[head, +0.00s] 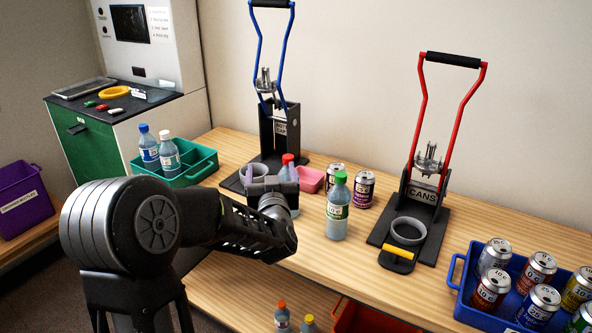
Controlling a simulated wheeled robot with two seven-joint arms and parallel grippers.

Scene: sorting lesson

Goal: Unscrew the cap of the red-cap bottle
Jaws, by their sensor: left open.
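A bottle with a red cap (288,159) stands on the wooden table, just beyond my left gripper. Most of its body is hidden by the gripper. My left gripper (273,178) is open, its fingers pointing away from me at the near side of this bottle. I cannot tell whether a finger touches it. My right gripper is not in view.
A green-cap bottle (338,208) and two cans (363,190) stand right of the gripper. A pink container (312,181) is close behind. A blue-handled press (280,130) and a red-handled can press (424,190) stand behind. A blue crate (459,272) holds several cans.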

